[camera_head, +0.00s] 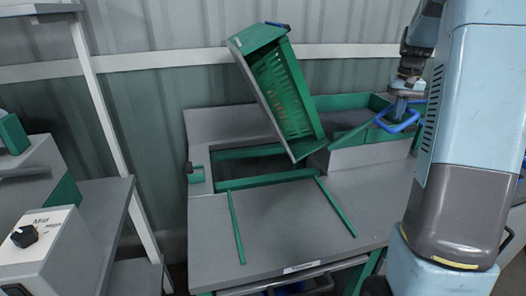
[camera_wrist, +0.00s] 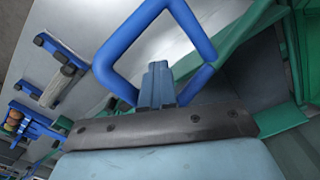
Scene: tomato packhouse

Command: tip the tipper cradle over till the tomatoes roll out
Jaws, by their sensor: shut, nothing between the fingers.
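The tipper cradle (camera_head: 284,90), a grey box with a green slatted inside, is tilted steeply over the bench in the head view.
The grey bench top (camera_head: 285,225) has two green rails and is clear. A green-walled bay (camera_head: 345,103) lies behind it on the right. A machine with a black knob (camera_head: 25,236) stands at left. The wrist view shows small round red and green things (camera_wrist: 13,122) far left.

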